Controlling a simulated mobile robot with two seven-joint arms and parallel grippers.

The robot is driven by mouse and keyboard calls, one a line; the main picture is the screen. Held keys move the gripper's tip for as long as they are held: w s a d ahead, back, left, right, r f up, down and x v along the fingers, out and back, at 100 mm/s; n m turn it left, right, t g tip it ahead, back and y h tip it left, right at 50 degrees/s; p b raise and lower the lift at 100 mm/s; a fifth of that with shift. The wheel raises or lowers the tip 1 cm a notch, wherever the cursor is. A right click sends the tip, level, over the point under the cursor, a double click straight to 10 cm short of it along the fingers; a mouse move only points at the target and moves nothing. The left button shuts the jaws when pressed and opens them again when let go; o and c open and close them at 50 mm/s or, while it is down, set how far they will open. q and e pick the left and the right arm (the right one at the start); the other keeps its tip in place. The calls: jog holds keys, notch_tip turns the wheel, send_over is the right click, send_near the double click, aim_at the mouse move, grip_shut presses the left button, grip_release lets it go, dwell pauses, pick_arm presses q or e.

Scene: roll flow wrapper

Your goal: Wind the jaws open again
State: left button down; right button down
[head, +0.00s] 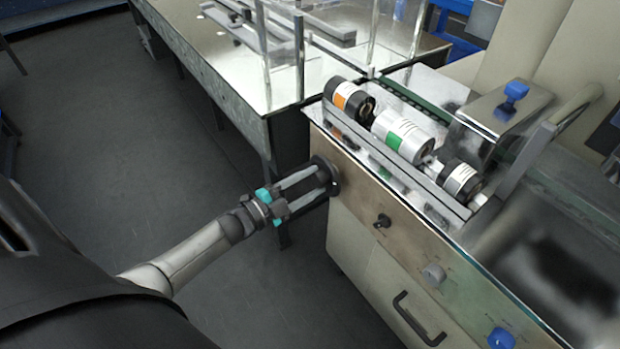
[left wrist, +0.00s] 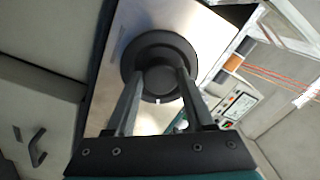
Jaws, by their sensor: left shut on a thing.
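A round black handwheel (left wrist: 148,50) sits on the metal front panel (left wrist: 119,40) of the wrapper. In the head view the handwheel (head: 332,168) is at the panel's left end, partly hidden by my fingers. My left gripper (head: 322,176) reaches it from the left and is shut on its central hub. In the left wrist view the two fingers (left wrist: 157,78) stand on either side of the hub. The jaws show in neither view clearly enough to tell how far apart they are. My right gripper is not in view.
Several rolls, including a green-labelled one (head: 402,135), lie behind a grey rail (head: 395,165) on top of the machine. A drawer handle (head: 418,320) is below. Open floor is at left.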

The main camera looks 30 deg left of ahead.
pick_arm(q)
jog(key=n+p, duration=0.1)
jog(key=n, duration=0.2)
jog(key=shift+n, duration=0.4)
jog(key=n+p, duration=0.1)
jog(key=n, duration=0.2)
jog(key=shift+d+n, duration=0.1)
jog(key=shift+n, duration=0.2)
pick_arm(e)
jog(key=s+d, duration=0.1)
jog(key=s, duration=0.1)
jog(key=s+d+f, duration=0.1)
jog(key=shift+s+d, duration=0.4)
pick_arm(q)
jog(key=n, duration=0.4)
jog(key=shift+p, duration=0.35)
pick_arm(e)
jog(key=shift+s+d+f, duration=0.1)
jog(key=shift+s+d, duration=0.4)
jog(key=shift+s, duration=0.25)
pick_arm(q)
jog(key=shift+n, duration=1)
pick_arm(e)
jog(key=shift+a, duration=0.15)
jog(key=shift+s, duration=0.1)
pick_arm(q)
jog(key=shift+c, duration=1.3)
grip_release()
jog(key=shift+s, duration=0.1)
